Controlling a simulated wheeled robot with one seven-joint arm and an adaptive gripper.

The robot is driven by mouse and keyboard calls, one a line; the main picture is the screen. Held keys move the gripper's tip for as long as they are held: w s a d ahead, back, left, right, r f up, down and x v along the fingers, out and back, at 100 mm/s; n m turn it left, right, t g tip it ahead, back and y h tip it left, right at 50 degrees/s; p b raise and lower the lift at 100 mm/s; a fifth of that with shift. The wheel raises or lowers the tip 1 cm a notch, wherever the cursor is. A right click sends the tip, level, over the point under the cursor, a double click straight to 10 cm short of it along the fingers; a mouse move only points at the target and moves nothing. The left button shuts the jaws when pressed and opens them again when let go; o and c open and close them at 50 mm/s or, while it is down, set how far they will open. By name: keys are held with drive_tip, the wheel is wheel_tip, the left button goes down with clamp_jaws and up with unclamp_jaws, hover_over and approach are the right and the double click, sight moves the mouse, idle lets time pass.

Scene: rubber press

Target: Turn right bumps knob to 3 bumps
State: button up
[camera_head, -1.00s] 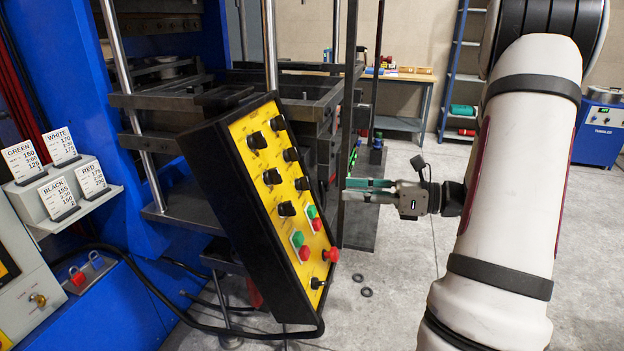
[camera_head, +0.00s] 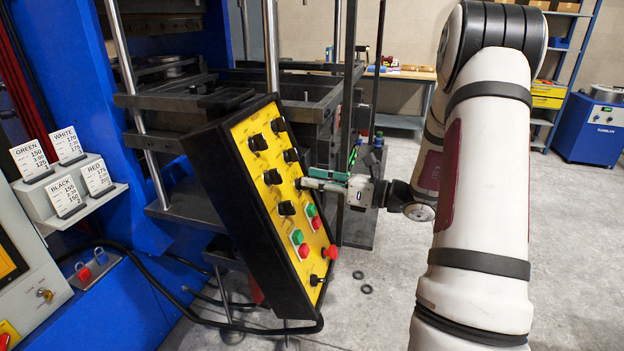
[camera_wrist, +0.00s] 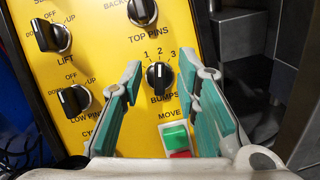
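The black bumps knob (camera_wrist: 159,77) is on the yellow control panel (camera_head: 262,128), below the numbers 1, 2 and 3. Its white mark points up, at about the 2. My gripper (camera_head: 310,180) is at the right side of the panel, beside the right column of knobs. In the wrist view its two green-padded fingers (camera_wrist: 162,82) are open, one on each side of the bumps knob. I cannot tell how far the fingertips are from the panel face. In the head view the gripper is close to the panel and partly covers the knob area.
The top pins knob (camera_wrist: 142,11) is above, and the low pins knob (camera_wrist: 74,100) is to the left. A green button (camera_wrist: 175,136) sits just below the bumps knob. A red mushroom button (camera_head: 330,252) sticks out lower on the panel. Dark press posts stand behind my gripper.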

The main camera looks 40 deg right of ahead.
drive_tip(key=shift+w+a, duration=0.35)
drive_tip(key=shift+w, duration=0.25)
clamp_jaws()
drive_tip(key=shift+m, duration=0.4)
drive_tip(key=shift+s+m+t+h+p, duration=0.1)
drive_tip(key=shift+m+t+h+p, duration=0.2)
drive_tip(key=shift+m+h+p, duration=1)
drive_tip(key=shift+m+h, duration=0.1)
drive_tip(key=shift+m, duration=1.9)
